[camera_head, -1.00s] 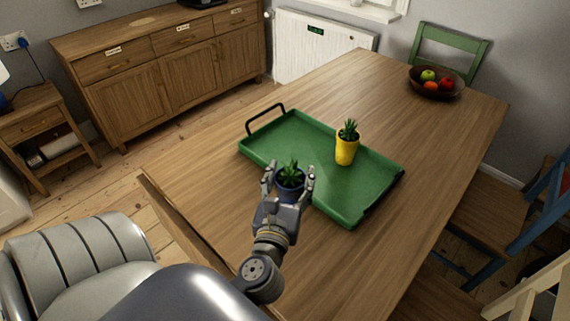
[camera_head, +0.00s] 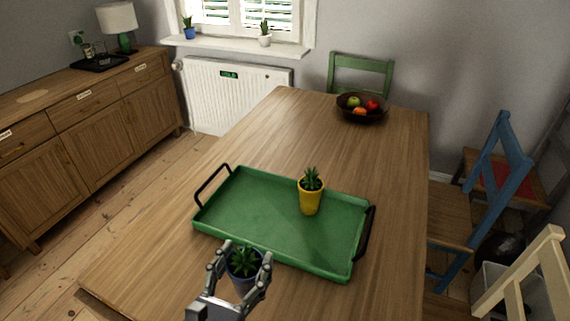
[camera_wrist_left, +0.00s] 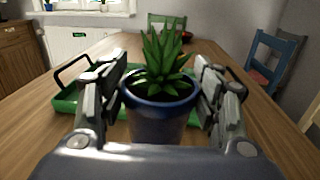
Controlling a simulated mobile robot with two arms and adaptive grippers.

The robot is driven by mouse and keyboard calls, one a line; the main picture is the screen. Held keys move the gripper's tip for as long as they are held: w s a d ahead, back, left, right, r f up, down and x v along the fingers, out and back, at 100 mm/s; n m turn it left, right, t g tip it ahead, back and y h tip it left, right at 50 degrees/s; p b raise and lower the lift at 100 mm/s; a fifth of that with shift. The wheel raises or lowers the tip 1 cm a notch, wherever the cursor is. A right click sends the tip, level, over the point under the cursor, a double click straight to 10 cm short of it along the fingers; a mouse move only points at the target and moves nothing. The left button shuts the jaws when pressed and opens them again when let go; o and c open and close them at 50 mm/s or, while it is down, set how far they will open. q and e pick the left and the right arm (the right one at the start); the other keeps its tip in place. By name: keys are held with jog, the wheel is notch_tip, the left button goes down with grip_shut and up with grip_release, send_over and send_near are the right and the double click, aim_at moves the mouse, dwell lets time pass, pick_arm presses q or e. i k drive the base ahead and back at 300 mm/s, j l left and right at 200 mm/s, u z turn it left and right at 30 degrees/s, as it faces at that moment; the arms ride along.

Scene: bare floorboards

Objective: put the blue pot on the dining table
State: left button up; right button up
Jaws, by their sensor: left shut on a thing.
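The blue pot (camera_head: 243,284) with a spiky green plant is between the fingers of my left gripper (camera_head: 241,262), which is shut on it. In the left wrist view the blue pot (camera_wrist_left: 160,122) stands upright between both fingers. In the head view it shows at the near edge of the green tray, over the dining table (camera_head: 150,255). I cannot tell whether its base touches the table. My right gripper is not in view.
The green tray (camera_head: 250,205) with black handles lies on the table and holds a yellow pot (camera_head: 311,198) with a plant. A fruit bowl (camera_head: 361,113) stands at the far end. Bare tabletop lies left and right of the tray. Chairs stand along the right side.

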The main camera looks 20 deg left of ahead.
aim_at(291, 170)
jog(key=j+z, duration=0.4)
jog(key=j, duration=0.3)
jog(key=k+j+z, duration=0.1)
jog(key=j+z, duration=0.3)
jog(key=j, duration=0.25)
jog(key=i+j+z, duration=0.1)
jog(key=z, duration=0.3)
jog(key=i+j, duration=0.25)
jog(key=i, duration=0.1)
